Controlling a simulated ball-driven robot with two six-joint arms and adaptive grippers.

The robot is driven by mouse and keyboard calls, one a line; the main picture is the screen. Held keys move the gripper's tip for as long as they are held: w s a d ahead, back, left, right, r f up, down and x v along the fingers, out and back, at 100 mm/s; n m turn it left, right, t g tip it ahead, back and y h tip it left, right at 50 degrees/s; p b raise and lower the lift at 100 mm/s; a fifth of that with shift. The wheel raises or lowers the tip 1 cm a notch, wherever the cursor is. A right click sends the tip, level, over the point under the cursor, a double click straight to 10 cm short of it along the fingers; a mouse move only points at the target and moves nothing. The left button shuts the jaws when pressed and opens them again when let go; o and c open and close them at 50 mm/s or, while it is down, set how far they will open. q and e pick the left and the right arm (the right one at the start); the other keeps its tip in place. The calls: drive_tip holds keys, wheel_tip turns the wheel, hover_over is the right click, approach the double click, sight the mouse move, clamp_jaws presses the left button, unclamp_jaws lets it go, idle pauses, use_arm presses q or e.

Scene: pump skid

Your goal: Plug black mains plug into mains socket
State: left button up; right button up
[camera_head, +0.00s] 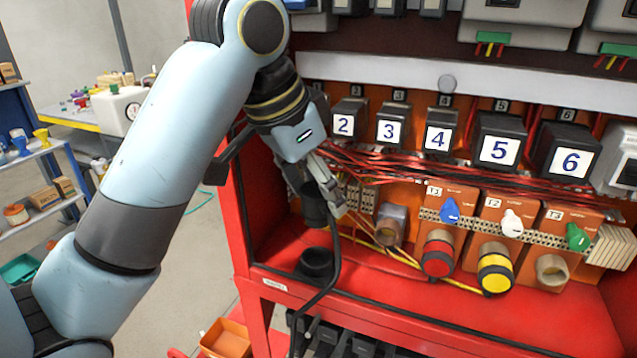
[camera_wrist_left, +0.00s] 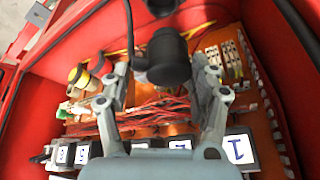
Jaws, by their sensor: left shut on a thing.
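My left gripper (camera_head: 330,203) is shut on the black mains plug (camera_head: 313,206), a dark cylinder that hangs at its fingertips. In the left wrist view the plug (camera_wrist_left: 168,60) shows between the two fingers (camera_wrist_left: 163,85). A black cable (camera_head: 335,255) runs down beside it and over the cabinet's front edge. A round black socket-like fitting (camera_head: 316,262) stands on the red cabinet floor, below the plug and apart from it. I cannot tell for certain that it is the mains socket. My right gripper is not in view.
Right of the gripper are an open round fitting (camera_head: 391,222), a red knob (camera_head: 437,256) and a yellow knob (camera_head: 495,270). Red wires (camera_head: 400,165) run behind, under numbered black boxes (camera_head: 440,132). The red cabinet side wall (camera_head: 240,210) is close on the left.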

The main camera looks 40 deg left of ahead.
sight(312, 210)
use_arm(q)
drive_tip(key=shift+s+f, duration=0.15)
drive_tip(key=shift+f, duration=0.45)
drive_tip(key=shift+s+f, duration=0.15)
drive_tip(key=shift+f, duration=0.4)
wheel_tip(312, 210, down, 2)
drive_tip(key=shift+w+f, duration=0.15)
drive_tip(key=shift+f, duration=0.1)
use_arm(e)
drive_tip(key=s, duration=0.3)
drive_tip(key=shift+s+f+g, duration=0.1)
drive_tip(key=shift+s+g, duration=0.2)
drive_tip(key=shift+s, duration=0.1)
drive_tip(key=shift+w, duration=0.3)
use_arm(q)
drive_tip(key=shift+f+b, duration=0.35)
drive_tip(key=shift+f, duration=1.4)
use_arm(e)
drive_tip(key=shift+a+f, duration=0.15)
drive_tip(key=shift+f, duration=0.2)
use_arm(q)
drive_tip(key=o, duration=1.6)
drive_tip(key=shift+o, duration=0.2)
